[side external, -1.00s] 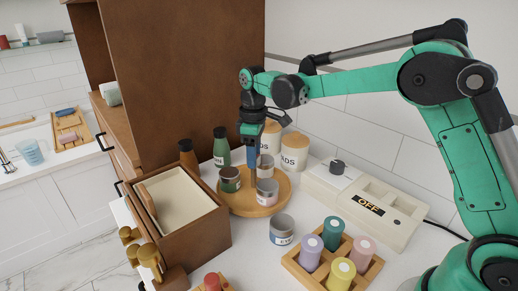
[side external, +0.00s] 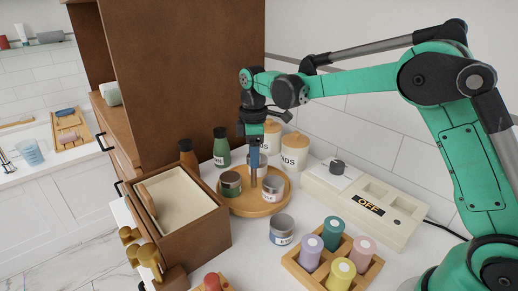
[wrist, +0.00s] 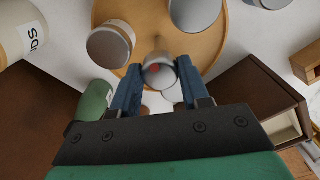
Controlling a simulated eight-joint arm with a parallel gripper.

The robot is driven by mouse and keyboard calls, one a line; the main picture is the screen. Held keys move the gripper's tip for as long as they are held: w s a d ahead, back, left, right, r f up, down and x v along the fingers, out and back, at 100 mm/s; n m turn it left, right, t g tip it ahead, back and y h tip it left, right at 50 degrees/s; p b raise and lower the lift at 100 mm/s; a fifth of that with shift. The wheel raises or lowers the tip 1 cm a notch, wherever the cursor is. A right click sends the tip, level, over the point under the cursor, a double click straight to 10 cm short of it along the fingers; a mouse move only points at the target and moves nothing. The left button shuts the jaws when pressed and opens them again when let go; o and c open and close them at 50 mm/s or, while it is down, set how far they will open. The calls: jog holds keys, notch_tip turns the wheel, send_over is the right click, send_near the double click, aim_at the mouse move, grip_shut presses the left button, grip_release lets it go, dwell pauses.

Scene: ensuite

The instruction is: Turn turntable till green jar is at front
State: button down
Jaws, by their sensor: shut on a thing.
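The round wooden turntable (side external: 240,208) carries several jars around a central post (side external: 254,181). The dark green jar (side external: 230,183) is on its left side in the side view. A pale grey jar (side external: 272,188) is at its right front. Another lidded jar (wrist: 110,43) is partly hidden by my gripper in the side view but shows at left in the wrist view. My gripper (side external: 255,168) points down over the middle. Its blue fingers close around the post, whose grey top with a red mark shows between them in the wrist view (wrist: 158,75).
Bottles (side external: 221,150) and white canisters (side external: 294,152) stand behind. A loose grey jar (side external: 282,230), a rack of coloured cylinders (side external: 325,270) and a switch panel marked OFF (side external: 365,205) lie in front and to the right.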

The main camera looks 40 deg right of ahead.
dwell(0.3)
jog(key=shift+c, duration=2.1)
grip_release()
jog(key=shift+r, duration=2.85)
